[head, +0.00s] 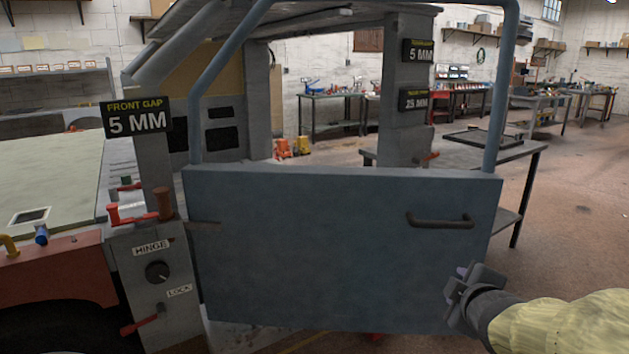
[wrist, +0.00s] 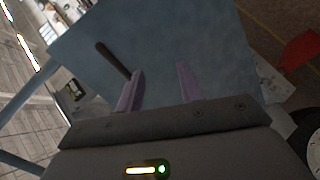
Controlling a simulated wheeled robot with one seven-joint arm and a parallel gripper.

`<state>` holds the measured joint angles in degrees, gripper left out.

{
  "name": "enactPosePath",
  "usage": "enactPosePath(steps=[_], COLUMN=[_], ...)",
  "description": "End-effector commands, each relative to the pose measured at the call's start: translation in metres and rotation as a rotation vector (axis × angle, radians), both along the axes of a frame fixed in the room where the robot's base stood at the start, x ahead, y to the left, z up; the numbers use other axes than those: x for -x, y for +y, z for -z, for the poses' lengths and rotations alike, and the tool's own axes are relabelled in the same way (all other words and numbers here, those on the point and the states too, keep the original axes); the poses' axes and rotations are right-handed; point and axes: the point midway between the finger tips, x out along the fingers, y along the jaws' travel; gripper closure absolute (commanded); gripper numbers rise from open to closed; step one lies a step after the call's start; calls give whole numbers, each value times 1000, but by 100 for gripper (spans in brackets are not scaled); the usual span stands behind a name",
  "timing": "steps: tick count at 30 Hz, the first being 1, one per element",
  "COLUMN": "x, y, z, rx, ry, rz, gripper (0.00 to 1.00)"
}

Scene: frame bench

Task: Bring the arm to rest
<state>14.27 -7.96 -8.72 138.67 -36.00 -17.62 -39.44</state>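My gripper (head: 468,287) is at the lower right of the head view, in front of the lower right part of the blue-grey door (head: 320,250). In the wrist view its two purple fingers (wrist: 158,92) stand apart with nothing between them, so it is open and empty. The door panel (wrist: 215,45) fills the background there. The dark door handle (head: 440,220) is above and left of my gripper in the head view. It also shows in the wrist view (wrist: 113,59), beside the left finger and apparently beyond it. The gap between fingers and door is hard to judge.
A post with a "FRONT GAP 5 MM" sign (head: 137,118) and a hinge and lock box (head: 155,280) stand left of the door. A workbench (head: 490,152) stands behind it at right. Open floor (head: 575,215) lies to the right.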

Motion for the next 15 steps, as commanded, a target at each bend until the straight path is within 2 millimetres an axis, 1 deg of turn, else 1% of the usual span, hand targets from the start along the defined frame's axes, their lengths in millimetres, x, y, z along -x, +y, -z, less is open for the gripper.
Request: enactPosePath(steps=[1,3,6,9,12,15], x=[3,14,35,57,80,102], y=[15,35,61,84,104,123], z=[27,62,102,131,152,168], rx=[-122,-293,-479,-610,-706,-779], ry=[76,184,324,444,547,641], rz=[58,167,318,453,575,693], gripper=[63,63,63,63,63,63])
